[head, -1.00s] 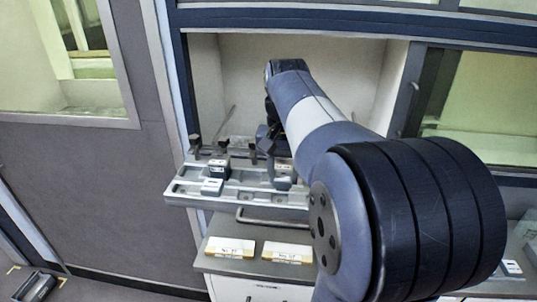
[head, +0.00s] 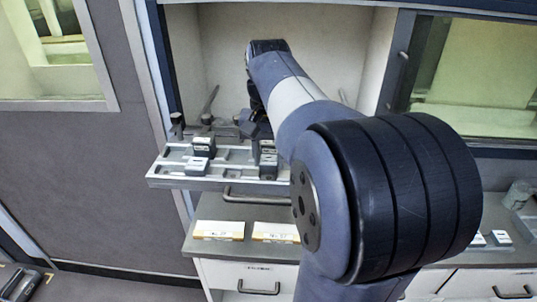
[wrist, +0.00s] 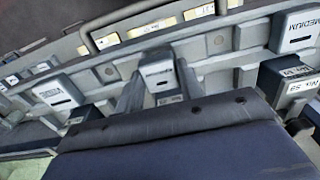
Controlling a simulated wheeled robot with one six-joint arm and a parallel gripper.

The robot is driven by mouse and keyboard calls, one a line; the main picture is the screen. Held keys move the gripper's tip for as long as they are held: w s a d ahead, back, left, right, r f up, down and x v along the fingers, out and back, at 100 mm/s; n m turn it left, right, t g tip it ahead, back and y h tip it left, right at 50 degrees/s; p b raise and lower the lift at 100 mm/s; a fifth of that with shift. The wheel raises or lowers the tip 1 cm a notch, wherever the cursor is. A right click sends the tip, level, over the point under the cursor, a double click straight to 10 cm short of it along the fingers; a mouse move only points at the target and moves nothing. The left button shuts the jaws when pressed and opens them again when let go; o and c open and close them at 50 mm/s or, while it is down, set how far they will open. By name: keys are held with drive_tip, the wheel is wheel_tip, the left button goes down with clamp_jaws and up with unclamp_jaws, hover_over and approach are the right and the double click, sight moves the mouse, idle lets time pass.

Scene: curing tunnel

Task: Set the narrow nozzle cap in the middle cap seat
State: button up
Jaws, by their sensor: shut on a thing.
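A grey cap (wrist: 58,90) with an unclear label stands to the left. A cap marked MEDIUM (wrist: 292,32) stands to the right. In the head view my gripper (head: 256,128) is partly hidden by my arm, over the tray (head: 165,181).
A dark block with a white label (head: 203,146) and a pale cap (head: 196,165) stand on the tray's left part. Posts rise at its back. Below is a grey counter (head: 200,246) with labelled cards (head: 219,230). The open recess (head: 225,60) behind looks empty.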

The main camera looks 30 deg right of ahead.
drive_tip(key=shift+f+b, duration=0.6)
drive_tip(key=shift+f, duration=0.35)
idle(0.8)
drive_tip(key=o, duration=1.2)
drive_tip(key=shift+c, duration=0.2)
wheel_tip(320, 180, up, 11)
drive_tip(key=shift+s, duration=0.15)
drive_tip(key=shift+a+f, duration=0.1)
drive_tip(key=shift+f, duration=0.15)
wheel_tip(320, 180, down, 10)
drive_tip(key=shift+f, duration=0.25)
drive_tip(key=shift+r, duration=0.2)
